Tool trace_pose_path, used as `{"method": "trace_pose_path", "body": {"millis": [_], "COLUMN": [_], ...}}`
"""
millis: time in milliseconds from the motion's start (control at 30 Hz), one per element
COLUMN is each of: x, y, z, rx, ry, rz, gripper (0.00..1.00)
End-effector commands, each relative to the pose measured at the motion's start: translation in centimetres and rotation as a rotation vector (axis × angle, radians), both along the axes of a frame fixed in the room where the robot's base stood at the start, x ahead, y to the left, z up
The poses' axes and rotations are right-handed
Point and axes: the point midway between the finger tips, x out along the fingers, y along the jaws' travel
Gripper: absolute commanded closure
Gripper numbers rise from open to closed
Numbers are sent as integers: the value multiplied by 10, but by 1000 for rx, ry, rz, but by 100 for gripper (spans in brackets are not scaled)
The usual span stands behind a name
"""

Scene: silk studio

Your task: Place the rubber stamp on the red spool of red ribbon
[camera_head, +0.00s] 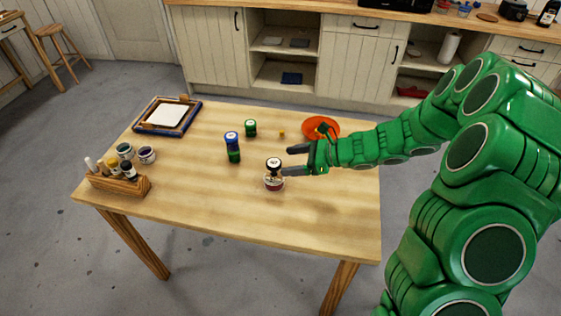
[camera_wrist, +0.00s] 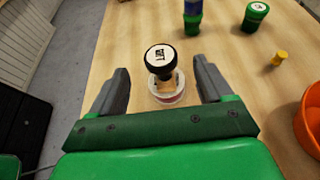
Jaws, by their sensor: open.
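The rubber stamp (camera_head: 273,164) has a round black knob with a white label on top. It stands upright on the red spool (camera_head: 274,184) near the front middle of the table. In the wrist view the stamp (camera_wrist: 159,60) shows its black knob and a wooden part below, over the pale rim of the spool (camera_wrist: 168,100). My gripper (camera_head: 294,160) is open and empty, just right of the stamp in the head view. In the wrist view the fingers lie left and right of the stamp, with clear gaps on both sides.
A blue-topped spool stack (camera_head: 232,147), a green spool (camera_head: 250,128), a small yellow piece (camera_head: 282,133) and an orange dish (camera_head: 309,128) stand farther back. At left are a framed screen (camera_head: 139,127), jars (camera_head: 146,155) and a wooden holder (camera_head: 130,188). The front right table is clear.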

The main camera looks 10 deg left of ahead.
Motion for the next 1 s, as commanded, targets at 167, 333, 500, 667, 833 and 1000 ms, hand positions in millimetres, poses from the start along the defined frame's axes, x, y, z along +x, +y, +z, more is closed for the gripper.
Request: {"method": "trace_pose_path", "body": {"millis": [167,333,500,667,833,1000], "x": [0,0,0,-1,-18,-52], "y": [-22,-32,-36,-36,-33,-32], "z": [8,13,15,16,34,61], "rx": [-2,0,0,-1,-20,-66], "ry": [-2,0,0,-4,-63,-176], "rz": [-1,0,1,6,72,206], "gripper": [20,20,20,20,20,20]}}
